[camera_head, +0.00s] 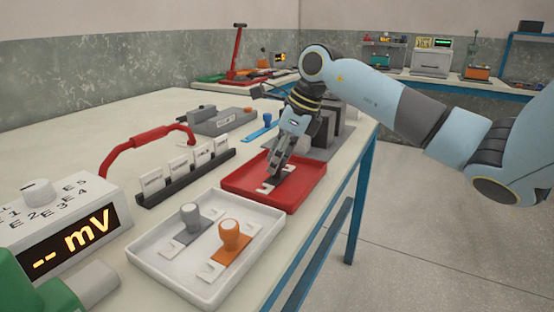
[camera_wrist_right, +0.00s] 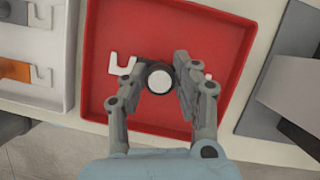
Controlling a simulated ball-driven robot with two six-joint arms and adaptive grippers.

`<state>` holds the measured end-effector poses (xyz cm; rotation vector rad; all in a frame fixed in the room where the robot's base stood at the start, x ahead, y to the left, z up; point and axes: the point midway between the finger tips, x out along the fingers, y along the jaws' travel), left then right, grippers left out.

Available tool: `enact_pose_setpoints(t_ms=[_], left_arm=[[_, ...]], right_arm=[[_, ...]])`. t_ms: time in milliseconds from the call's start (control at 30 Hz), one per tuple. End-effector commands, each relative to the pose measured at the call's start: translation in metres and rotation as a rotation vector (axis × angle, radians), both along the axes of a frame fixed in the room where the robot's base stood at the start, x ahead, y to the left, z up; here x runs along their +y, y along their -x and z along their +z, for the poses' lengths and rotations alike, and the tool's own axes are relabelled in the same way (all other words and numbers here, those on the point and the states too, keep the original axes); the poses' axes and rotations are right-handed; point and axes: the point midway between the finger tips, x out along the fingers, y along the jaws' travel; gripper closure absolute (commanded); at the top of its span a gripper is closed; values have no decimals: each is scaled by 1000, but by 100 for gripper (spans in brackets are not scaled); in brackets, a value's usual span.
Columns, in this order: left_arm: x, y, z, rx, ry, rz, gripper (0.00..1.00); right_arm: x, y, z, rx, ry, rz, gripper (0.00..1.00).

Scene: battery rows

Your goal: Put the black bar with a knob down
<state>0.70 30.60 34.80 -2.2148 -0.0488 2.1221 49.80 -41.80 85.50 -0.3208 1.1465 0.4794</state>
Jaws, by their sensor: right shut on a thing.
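My right gripper (camera_head: 275,180) is over the red tray (camera_head: 312,190), with its fingers pointing down. It is shut on the black bar with a knob (camera_wrist_right: 160,78). In the right wrist view the knob's round white top and dark rim sit between the two fingertips (camera_wrist_right: 158,80). A white hook-shaped end (camera_wrist_right: 122,65) sticks out to the left of the fingers. A little white shows at the right finger. The fingers hide most of the bar. It is inside the tray's outline, low over the floor; I cannot tell whether it touches. My left gripper is not in view.
A white tray (camera_head: 147,262) in front holds a grey-knobbed bar (camera_head: 190,220) and an orange-knobbed bar (camera_head: 232,240). A black rack with white cards (camera_head: 183,175) and an mV meter (camera_head: 65,225) stand left. Grey blocks (camera_head: 340,122) stand behind the red tray. Its floor around the bar is clear.

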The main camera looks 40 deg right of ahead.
Motion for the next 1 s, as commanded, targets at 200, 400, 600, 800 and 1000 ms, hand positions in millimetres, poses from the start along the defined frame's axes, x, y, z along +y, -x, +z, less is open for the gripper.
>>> enact_pose_setpoints(t_ms=[200,400,600,800,1000], left_arm=[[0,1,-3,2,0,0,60],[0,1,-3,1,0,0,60],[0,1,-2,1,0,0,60],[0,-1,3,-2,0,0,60],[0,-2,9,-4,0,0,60]], right_arm=[[0,0,-3,0,0,0,65],[0,0,-3,0,0,0,48],[0,0,-2,0,0,0,48],[-5,6,19,-2,5,1,48],[-15,22,63,-1,8,0,48]])
